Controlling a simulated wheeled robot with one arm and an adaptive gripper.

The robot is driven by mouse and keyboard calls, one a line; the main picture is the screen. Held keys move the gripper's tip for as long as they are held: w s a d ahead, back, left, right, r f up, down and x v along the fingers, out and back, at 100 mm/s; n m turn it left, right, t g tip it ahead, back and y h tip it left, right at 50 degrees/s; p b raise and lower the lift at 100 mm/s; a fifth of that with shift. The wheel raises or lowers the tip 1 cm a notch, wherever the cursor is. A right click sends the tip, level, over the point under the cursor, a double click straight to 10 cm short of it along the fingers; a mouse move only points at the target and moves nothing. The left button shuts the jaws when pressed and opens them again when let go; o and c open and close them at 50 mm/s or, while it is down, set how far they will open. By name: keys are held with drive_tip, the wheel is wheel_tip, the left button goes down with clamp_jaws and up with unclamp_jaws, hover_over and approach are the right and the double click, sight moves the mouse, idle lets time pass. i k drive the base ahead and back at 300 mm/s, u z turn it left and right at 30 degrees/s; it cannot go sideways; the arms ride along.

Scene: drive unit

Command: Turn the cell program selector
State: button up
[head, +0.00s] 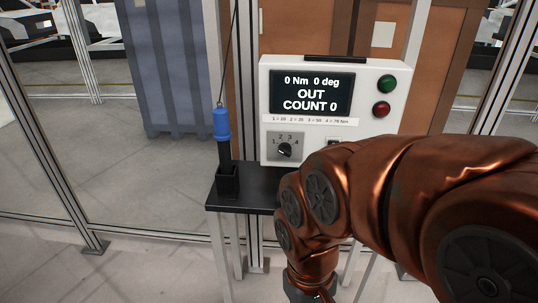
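The cell program selector (285,150) is a dark rotary knob on a grey plate marked 1 to 4. It sits at the lower left of a white control box (330,75). The pointer's setting is too small to tell. The display (311,93) reads "0 Nm 0 deg", "OUT", "COUNT 0". My arm reaches in from the right and bends down in front of the shelf, below and to the right of the knob. My gripper's fingers are out of view at the bottom.
A green button (387,84) and a red button (381,109) are on the box's right side. A blue hanging tool (221,124) stands in a black holder on the dark shelf (242,196), left of the box. Metal fence posts stand around; the floor at left is clear.

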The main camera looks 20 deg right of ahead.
sight(284, 148)
drive_tip(key=u, duration=2.7)
drive_tip(key=i, duration=0.55)
drive_tip(key=z, duration=2.4)
